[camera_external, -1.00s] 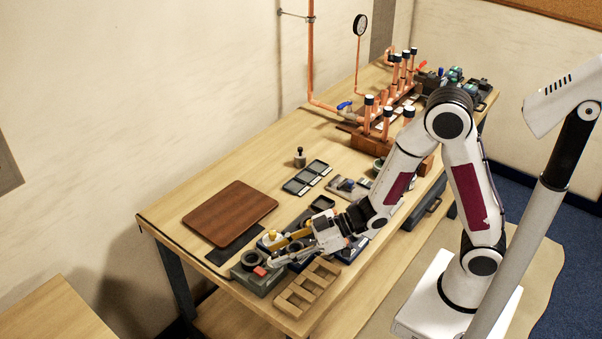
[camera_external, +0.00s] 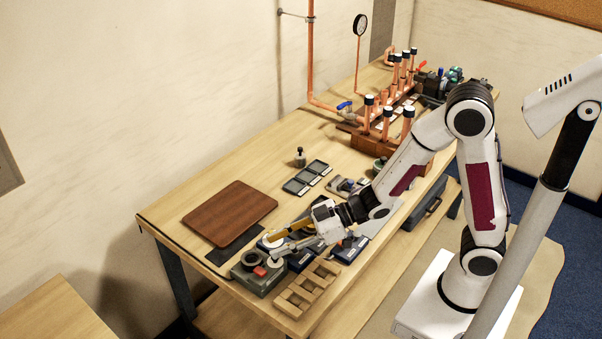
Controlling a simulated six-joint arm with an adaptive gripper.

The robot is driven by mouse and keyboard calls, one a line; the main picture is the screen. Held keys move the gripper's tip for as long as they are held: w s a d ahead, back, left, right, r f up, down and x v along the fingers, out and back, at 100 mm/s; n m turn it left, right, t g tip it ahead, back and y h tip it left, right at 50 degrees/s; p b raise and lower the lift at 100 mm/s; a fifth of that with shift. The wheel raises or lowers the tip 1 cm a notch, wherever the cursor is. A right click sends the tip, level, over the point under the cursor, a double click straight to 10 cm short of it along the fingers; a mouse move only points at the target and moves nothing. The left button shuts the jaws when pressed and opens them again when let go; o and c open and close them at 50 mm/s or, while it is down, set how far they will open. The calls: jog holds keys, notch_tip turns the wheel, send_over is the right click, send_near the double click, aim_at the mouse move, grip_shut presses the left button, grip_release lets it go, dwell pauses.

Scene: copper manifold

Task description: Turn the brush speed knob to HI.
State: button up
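A grey box (camera_external: 262,284) stands at the near left corner of the table. It carries a dark round knob (camera_external: 250,258) and a red switch (camera_external: 260,271) on top. Any speed marking and the knob's pointer are too small to read. My gripper (camera_external: 272,251) is just to the right of the knob, above the box's far right edge. Its fingers look spread apart, with nothing seen between them. It appears clear of the knob, though its exact height is hard to tell.
A wooden rack (camera_external: 307,290) lies just right of the box. A brown board (camera_external: 230,213) and dark trays (camera_external: 307,178) lie farther back. Copper pipes (camera_external: 387,122) stand toward the far end.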

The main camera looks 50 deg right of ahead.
notch_tip(320, 180, up, 6)
jog(key=shift+r, duration=0.2)
dwell(0.4)
dwell(0.4)
